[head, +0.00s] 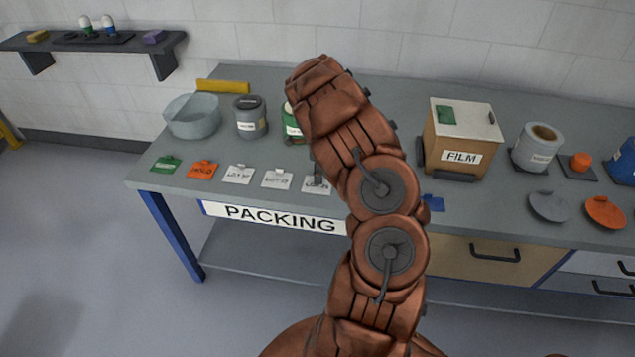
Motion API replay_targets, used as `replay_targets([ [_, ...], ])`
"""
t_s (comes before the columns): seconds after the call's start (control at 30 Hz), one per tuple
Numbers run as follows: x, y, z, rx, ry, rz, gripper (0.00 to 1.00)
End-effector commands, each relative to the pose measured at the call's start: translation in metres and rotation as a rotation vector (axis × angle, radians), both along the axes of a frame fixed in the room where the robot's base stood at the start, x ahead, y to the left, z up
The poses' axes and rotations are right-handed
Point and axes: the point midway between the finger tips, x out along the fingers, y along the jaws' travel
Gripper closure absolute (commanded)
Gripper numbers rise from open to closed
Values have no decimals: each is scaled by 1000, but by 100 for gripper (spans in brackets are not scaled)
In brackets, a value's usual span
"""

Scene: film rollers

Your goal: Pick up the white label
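Three white labels with dark lettering lie in a row along the front edge of the grey table: a left one (238,175), a middle one (277,179) and a right one (316,185). Their print is too small to read surely. The right label is closest to my arm, which partly covers the view there. My gripper (314,168) is mostly hidden behind my copper arm. Only a small dark part shows just above the right label; I cannot tell whether it touches it, or whether the fingers are open.
A green label (165,164) and an orange label (203,169) lie left of the white ones. Behind stand a pale basin (192,117), a grey canister (250,118) and a partly hidden green container (292,122). A FILM box (460,140) stands right of my arm.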

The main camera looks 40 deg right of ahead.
Motion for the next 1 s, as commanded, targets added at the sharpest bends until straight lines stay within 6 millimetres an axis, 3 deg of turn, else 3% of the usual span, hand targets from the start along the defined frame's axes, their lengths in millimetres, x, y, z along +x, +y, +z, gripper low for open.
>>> replay_targets([
  [0.2,0,0,0,-1,-1,0,66],
  [0.53,0,0,0,-1,-1,1,100],
  [1.0,1,0,4,-2,-2,1,100],
])
